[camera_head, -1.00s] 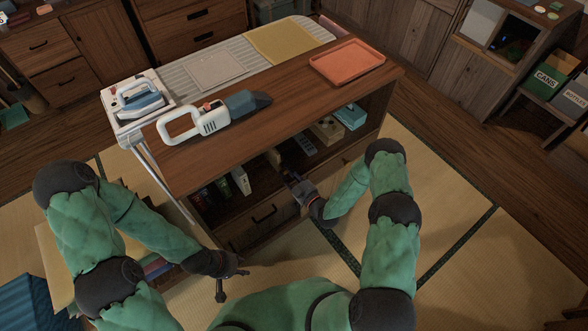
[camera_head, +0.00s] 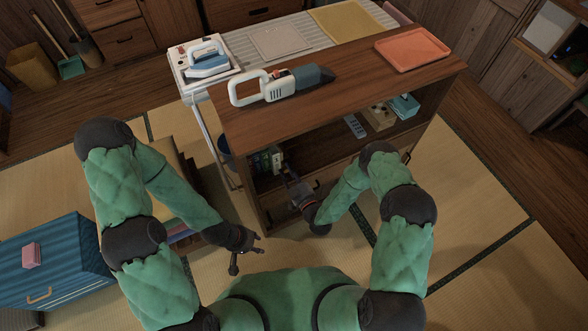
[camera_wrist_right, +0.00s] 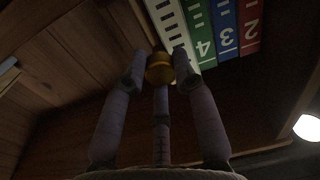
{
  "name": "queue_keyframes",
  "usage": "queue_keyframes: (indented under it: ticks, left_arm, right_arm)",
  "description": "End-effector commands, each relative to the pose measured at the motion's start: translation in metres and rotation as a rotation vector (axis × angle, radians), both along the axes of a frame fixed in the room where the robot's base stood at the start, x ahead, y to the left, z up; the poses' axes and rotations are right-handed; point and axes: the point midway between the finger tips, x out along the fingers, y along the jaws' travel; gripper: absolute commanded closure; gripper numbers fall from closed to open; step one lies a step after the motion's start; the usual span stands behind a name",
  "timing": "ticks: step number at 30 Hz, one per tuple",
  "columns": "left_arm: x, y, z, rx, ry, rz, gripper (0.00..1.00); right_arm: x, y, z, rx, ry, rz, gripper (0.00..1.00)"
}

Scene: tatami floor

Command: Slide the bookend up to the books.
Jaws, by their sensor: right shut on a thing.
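Books with numbered spines stand in the left part of the open shelf (camera_head: 264,163); in the right wrist view they are green "4" (camera_wrist_right: 202,38), blue "3" (camera_wrist_right: 226,40) and red "2" (camera_wrist_right: 250,30). My right gripper (camera_head: 285,170) reaches into the shelf. Its fingers (camera_wrist_right: 159,72) are shut around a yellow round knob (camera_wrist_right: 159,66) in front of the white piece. My left gripper (camera_head: 248,261) is open and empty outside the cabinet.
A teal box (camera_head: 404,105) and a tan box (camera_head: 379,117) stand farther right in the shelf. A blue chest (camera_head: 55,265) stands at the left.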

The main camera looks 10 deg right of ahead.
Motion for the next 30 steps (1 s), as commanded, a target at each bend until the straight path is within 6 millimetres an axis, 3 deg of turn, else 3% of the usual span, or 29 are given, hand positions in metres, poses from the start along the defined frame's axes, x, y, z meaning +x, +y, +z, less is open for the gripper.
queue_keyframes:
  ticks: [9,10,12,23,30]
  left_arm:
    - [0.000,0.000,0.000,0.000,0.000,0.000,0.60]
    - [0.000,0.000,0.000,0.000,0.000,0.000,0.60]
    - [0.000,0.000,0.000,0.000,0.000,0.000,0.60]
    - [0.000,0.000,0.000,0.000,0.000,0.000,0.60]
    - [0.000,0.000,0.000,0.000,0.000,0.000,0.60]
  right_arm:
    - [-0.002,0.002,-0.001,0.000,0.004,0.003,1.00]
    - [-0.002,0.002,-0.001,0.000,0.004,0.003,0.66]
    - [-0.002,0.002,-0.001,0.000,0.004,0.003,0.48]
    - [-0.002,0.000,-0.001,0.000,0.001,0.001,0.48]
    - [-0.027,-0.012,-0.001,0.001,0.005,-0.003,0.48]
